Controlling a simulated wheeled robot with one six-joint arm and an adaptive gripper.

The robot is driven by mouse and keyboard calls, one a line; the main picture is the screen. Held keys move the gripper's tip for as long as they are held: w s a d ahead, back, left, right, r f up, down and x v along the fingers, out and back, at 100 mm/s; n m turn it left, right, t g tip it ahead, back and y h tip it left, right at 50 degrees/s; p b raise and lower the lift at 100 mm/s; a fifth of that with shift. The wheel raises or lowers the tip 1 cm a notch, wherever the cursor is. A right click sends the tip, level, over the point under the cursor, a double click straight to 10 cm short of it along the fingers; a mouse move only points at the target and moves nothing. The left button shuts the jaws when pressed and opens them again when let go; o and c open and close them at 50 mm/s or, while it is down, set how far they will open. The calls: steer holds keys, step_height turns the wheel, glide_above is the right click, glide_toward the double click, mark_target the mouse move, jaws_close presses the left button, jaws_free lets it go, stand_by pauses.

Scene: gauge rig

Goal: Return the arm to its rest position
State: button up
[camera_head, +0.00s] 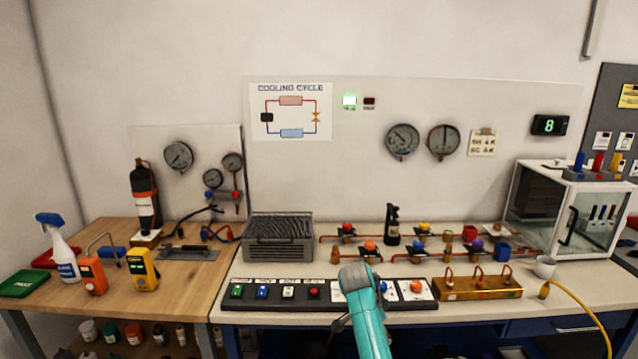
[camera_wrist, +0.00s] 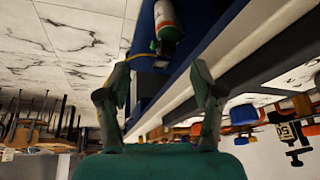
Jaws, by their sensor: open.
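My teal arm (camera_head: 366,315) rises from the bottom edge in the head view, in front of the bench and over the front of the button panel. The wrist picture looks upside down, with the bench's pale front edge (camera_wrist: 235,60) running diagonally close beside the right finger. A cylinder with red, white and green parts (camera_wrist: 167,22) shows beyond the fingers, near the blue bench frame.
The button panel (camera_head: 270,293) lies along the bench front, with a brass manifold (camera_head: 478,288) to its right. A yellow hose (camera_head: 585,310) hangs off the right front edge. Tiled floor (camera_wrist: 75,45) is open on the left of the wrist view, with dark-legged furniture (camera_wrist: 40,120) farther off.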

steer(key=s+d+f+n+t+y, duration=0.1)
steer(key=s+f+n+t, duration=0.1)
steer(key=s+f, duration=0.6)
steer(key=s+d+f+n+t, duration=0.15)
steer(key=s+f, duration=0.35)
steer(key=f, duration=0.6)
steer(key=s+f+n+t+y, duration=0.1)
steer(key=s+f+n, duration=0.15)
steer(key=s, duration=0.65)
steer(key=s+f+n+t+y, duration=0.15)
steer(key=s+f, duration=0.25)
steer(key=s, duration=0.5)
steer(key=s+r+n+t, duration=0.2)
steer(key=s+r, duration=0.2)
steer(key=s, duration=0.6)
steer(key=s+r+n+t, duration=0.15)
steer(key=s+r, duration=0.35)
steer(key=s, duration=0.6)
steer(key=s+r+n+t, duration=0.1)
steer(key=s+r, duration=0.5)
steer(key=r, duration=0.3)
steer(key=s+r+n+t, duration=0.1)
steer(key=s+r+t, duration=0.1)
steer(key=s+r, duration=0.4)
step_height(320, 180, up, 4)
steer(key=shift+s+r+n, duration=0.15)
steer(key=shift+r+n, duration=0.1)
steer(key=shift+n, duration=0.15)
steer(key=shift+a+y, duration=0.1)
steer(key=shift+y, duration=0.15)
